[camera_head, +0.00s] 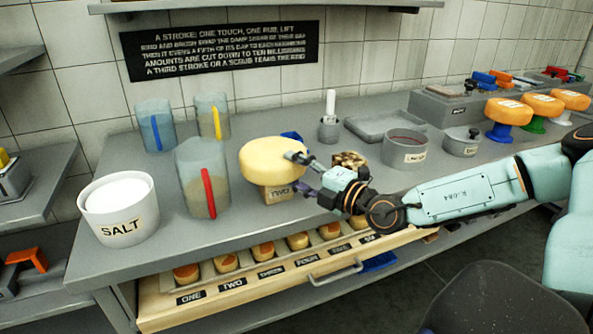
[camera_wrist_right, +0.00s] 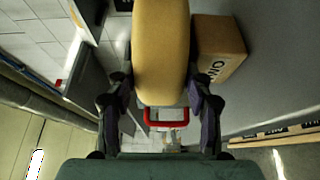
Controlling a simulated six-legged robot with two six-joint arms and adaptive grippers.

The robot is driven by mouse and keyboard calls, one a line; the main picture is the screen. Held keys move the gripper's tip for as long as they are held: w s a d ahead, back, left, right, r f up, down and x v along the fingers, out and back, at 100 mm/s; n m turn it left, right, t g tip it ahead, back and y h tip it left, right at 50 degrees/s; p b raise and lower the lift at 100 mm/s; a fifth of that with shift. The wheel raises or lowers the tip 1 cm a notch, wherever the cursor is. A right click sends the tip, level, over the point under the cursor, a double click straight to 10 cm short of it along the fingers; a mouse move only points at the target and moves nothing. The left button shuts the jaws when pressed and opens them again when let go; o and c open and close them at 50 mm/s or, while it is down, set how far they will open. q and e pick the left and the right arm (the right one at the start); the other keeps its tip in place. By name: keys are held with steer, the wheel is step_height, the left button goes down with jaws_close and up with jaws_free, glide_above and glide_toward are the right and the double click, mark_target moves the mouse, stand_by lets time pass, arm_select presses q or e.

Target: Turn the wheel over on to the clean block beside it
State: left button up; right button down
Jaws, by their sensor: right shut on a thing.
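A pale yellow cheese wheel (camera_head: 274,159) is held above a brown block labelled TWO (camera_head: 279,193) on the grey bench. My right gripper (camera_head: 301,173) reaches it from the right and is shut on it. In the right wrist view the wheel (camera_wrist_right: 160,50) shows edge-on between the two fingers (camera_wrist_right: 160,88). The block (camera_wrist_right: 220,50) lies close along the wheel's right side there; I cannot tell whether they touch. The wheel hides most of the block's top and part of a blue thing (camera_head: 292,136) behind it. My left gripper is not in view.
A SALT tub (camera_head: 120,208) and several clear jugs (camera_head: 203,178) stand left of the wheel. A patterned brown object (camera_head: 349,160) sits just behind my gripper. A grey pot (camera_head: 404,149) and tray (camera_head: 385,124) stand right. An open drawer (camera_head: 250,290) of small wheels juts out below.

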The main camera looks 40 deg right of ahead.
steer(key=shift+w+d+f, duration=0.1)
steer(key=shift+w+f, duration=0.05)
steer(key=shift+f, duration=0.25)
steer(key=shift+s+r, duration=0.15)
steer(key=shift+s, duration=0.05)
steer(key=shift+w, duration=0.15)
steer(key=shift+f+b, duration=0.2)
steer(key=shift+b, duration=0.25)
steer(key=c, duration=0.8)
jaws_free()
steer(key=shift+c, duration=0.2)
steer(key=o, duration=0.4)
steer(key=shift+f, duration=0.1)
